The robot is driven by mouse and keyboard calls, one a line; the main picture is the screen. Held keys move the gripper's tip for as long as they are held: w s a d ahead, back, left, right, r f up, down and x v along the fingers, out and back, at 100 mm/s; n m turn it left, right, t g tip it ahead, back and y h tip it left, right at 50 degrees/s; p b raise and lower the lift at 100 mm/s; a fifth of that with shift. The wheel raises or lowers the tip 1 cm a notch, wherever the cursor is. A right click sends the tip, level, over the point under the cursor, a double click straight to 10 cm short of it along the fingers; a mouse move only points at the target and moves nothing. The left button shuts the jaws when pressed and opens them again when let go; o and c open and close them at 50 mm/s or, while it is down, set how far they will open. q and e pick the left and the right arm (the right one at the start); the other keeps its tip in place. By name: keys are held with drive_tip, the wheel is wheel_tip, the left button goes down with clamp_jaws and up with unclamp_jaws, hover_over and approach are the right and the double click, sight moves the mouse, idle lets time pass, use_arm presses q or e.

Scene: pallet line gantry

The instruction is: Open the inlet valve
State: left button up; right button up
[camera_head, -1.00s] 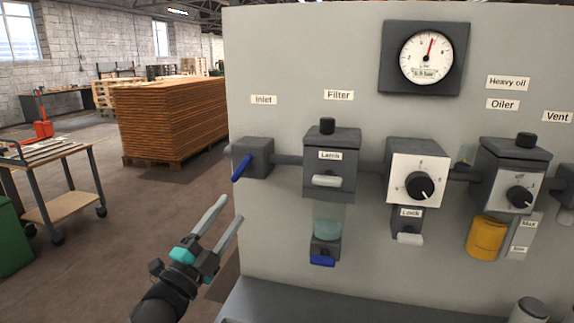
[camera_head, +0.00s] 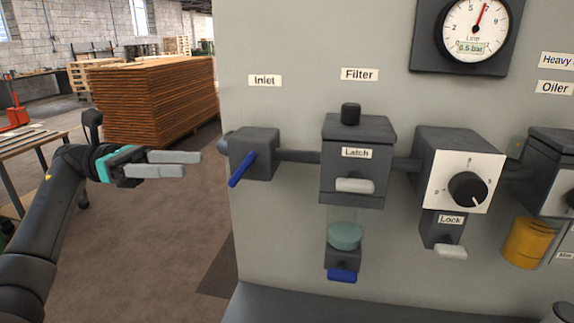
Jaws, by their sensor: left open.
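The inlet valve (camera_head: 257,149) is a dark grey block on the panel's left edge, under the "Inlet" label (camera_head: 264,81). Its blue lever (camera_head: 242,169) slants down to the left across the block's front. My left gripper (camera_head: 192,164) is open and empty, left of the valve, with its two grey fingers pointing right toward it. In the picture a gap shows between the fingertips and the lever. My right gripper is out of view.
Right of the valve, a pipe leads to the filter unit (camera_head: 356,150), then a regulator with a black knob (camera_head: 467,189). The gauge (camera_head: 475,30) is above. A wood stack (camera_head: 155,100) stands behind my left arm. A grey ledge (camera_head: 300,305) runs below the panel.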

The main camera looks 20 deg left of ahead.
sight(242, 169)
use_arm(q)
drive_tip(key=w+d+m+g+p, duration=0.1)
drive_tip(key=w+d+p, duration=0.1)
drive_tip(key=d, duration=1.2)
drive_tip(key=shift+w+p, duration=0.35)
drive_tip(key=shift+p, duration=0.05)
clamp_jaws()
